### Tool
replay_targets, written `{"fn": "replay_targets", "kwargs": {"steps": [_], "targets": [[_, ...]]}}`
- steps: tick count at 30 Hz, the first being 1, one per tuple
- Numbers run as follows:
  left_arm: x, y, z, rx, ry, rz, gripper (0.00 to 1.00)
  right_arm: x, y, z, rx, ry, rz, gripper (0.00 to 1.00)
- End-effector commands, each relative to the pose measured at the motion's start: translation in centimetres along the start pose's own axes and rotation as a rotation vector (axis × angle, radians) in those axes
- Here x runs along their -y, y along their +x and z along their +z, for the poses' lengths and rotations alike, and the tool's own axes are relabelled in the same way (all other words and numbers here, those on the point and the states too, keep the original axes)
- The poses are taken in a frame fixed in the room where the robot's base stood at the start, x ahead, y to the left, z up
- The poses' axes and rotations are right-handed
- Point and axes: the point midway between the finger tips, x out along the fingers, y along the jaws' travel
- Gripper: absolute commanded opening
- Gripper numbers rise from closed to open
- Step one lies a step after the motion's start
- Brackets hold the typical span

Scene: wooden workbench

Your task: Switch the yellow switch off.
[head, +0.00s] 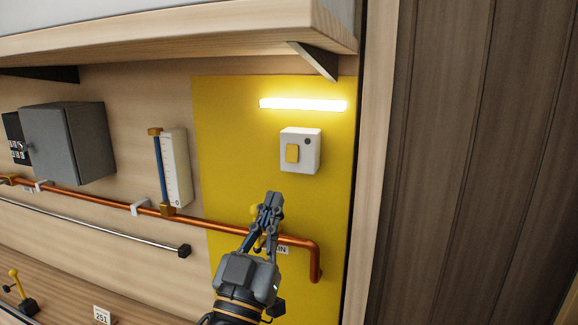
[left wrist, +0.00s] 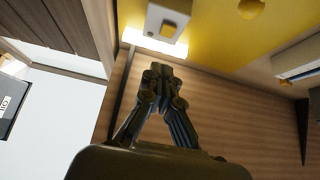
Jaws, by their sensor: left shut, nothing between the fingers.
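The yellow switch (head: 292,153) is a small yellow rocker on a white box (head: 313,152) with a dark round dot, mounted on a yellow wall panel (head: 230,120). A light strip (head: 303,104) above the box glows bright. My left gripper (head: 272,198) is shut and empty, below the box and apart from it in the head view. In the left wrist view the yellow switch (left wrist: 170,29) shows at the top, beyond the shut fingertips (left wrist: 160,70). My right gripper is not in view.
A copper pipe (head: 225,227) runs along the wall behind my left gripper and bends down at the right. A gauge (head: 176,168) and a grey box (head: 80,140) are to the left. A wooden shelf (head: 190,35) with a bracket (head: 316,60) hangs above.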

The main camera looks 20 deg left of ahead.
Motion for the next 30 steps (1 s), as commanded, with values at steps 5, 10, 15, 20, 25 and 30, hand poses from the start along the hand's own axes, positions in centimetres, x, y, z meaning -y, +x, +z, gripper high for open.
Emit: {"fn": "replay_targets", "kwargs": {"steps": [5,10,15,20,25,30], "targets": [[0.0,4.5,-0.6,-0.001,0.004,0.000,0.00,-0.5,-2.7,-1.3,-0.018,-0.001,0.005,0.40],[0.0,6.8,0.9,0.004,0.002,-0.001,0.00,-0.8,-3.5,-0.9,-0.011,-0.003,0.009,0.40],[0.0,8.1,2.2,0.001,0.001,-0.001,0.00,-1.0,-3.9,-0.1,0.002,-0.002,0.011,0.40],[0.0,8.4,2.8,0.001,0.000,0.000,0.00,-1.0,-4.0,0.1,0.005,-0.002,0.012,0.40],[0.0,8.4,2.8,0.000,0.001,0.000,0.00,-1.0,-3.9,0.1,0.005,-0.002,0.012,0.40],[0.0,8.4,2.9,-0.001,0.000,0.000,0.00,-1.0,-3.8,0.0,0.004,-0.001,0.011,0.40]]}}
